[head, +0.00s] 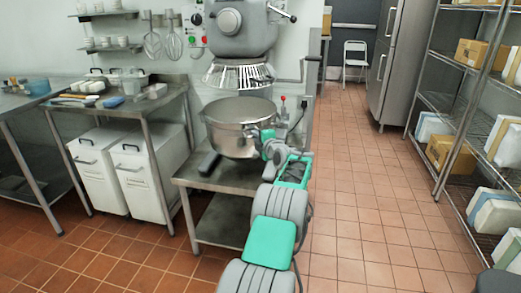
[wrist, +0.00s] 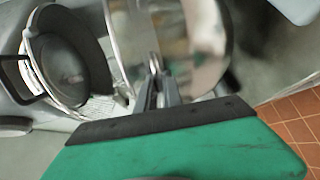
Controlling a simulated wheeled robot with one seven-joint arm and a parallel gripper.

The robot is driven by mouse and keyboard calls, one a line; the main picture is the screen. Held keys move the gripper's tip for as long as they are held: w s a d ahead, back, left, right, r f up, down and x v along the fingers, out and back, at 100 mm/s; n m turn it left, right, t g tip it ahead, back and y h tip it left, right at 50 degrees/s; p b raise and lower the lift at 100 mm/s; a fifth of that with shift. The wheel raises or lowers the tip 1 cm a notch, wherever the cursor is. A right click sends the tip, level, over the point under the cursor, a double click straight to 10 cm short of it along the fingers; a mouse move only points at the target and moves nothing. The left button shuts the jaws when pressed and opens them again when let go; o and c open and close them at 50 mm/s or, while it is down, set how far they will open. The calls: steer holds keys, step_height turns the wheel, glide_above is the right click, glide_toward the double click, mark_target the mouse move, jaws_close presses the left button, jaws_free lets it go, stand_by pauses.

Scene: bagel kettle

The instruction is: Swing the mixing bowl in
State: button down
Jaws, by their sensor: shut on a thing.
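The mixing bowl (head: 232,117) is a large shiny steel bowl under the grey stand mixer (head: 230,30), below its wire guard (head: 238,75). In the wrist view the bowl's shiny wall (wrist: 190,35) fills the upper middle. My gripper (head: 268,140) is at the bowl's right side in the head view. In the wrist view its fingers (wrist: 157,75) are shut on a small metal part at the bowl's side, which looks like its handle. The fingers hide most of that part.
A steel work table (head: 150,95) with two white bins (head: 140,165) below stands to the left. A wire shelf with boxes (head: 450,150) stands at the right. The tiled floor (head: 345,200) between is clear. A white folding chair (head: 355,58) stands far back.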

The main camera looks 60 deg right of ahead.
steer(key=shift+w+d, duration=0.1)
stand_by(0.3)
steer(key=c, duration=1.9)
jaws_free()
steer(key=shift+w, duration=0.1)
steer(key=shift+c, duration=0.2)
steer(key=shift+o, duration=0.8)
steer(key=shift+w, duration=0.2)
steer(key=shift+s, duration=0.3)
steer(key=shift+s, duration=0.3)
steer(key=v, duration=0.7)
steer(key=shift+a, duration=0.2)
